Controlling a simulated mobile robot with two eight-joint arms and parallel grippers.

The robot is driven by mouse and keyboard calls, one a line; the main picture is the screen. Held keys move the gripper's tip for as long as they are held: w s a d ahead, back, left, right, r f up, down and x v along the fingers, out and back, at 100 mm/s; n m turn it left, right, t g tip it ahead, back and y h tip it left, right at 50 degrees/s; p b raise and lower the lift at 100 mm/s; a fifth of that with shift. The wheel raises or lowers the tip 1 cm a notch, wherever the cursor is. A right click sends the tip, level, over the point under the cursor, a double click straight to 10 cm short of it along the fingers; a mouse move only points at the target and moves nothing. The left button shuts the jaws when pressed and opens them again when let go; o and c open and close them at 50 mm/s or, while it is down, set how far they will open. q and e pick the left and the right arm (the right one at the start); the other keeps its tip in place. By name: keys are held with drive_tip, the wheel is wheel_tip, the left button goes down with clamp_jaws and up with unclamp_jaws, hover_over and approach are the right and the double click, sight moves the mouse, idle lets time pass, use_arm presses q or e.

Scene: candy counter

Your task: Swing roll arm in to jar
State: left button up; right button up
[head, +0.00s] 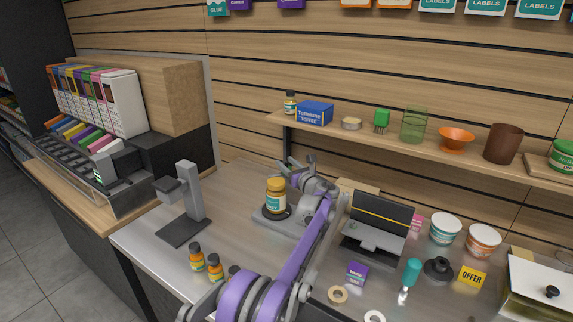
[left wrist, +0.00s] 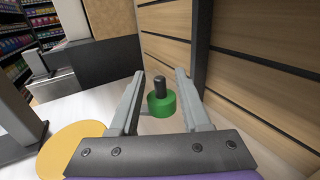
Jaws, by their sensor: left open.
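An amber jar (head: 276,198) with a gold lid and a pale label stands upright on a dark round plate of a grey base (head: 262,219). Its gold lid (left wrist: 70,150) shows at the lower left in the left wrist view. A green roll with a dark upright knob (left wrist: 162,100), which looks like part of the roll arm, is behind the jar. My left gripper (head: 298,168) is open beside and behind the jar. In the left wrist view its fingers (left wrist: 158,95) stand either side of the green roll and knob, with gaps visible. The arm below the roll is hidden.
A grey stand (head: 187,205) is left of the jar, with small orange bottles (head: 205,263) in front. A black-and-grey machine (head: 378,228) stands close on the right. The slatted wall and shelf (head: 380,140) rise just behind. Bare counter lies left of the jar.

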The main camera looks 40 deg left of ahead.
use_arm(q)
drive_tip(key=v, duration=1)
drive_tip(key=shift+d+b, duration=0.3)
drive_tip(key=shift+b, duration=0.05)
drive_tip(key=shift+s, duration=0.1)
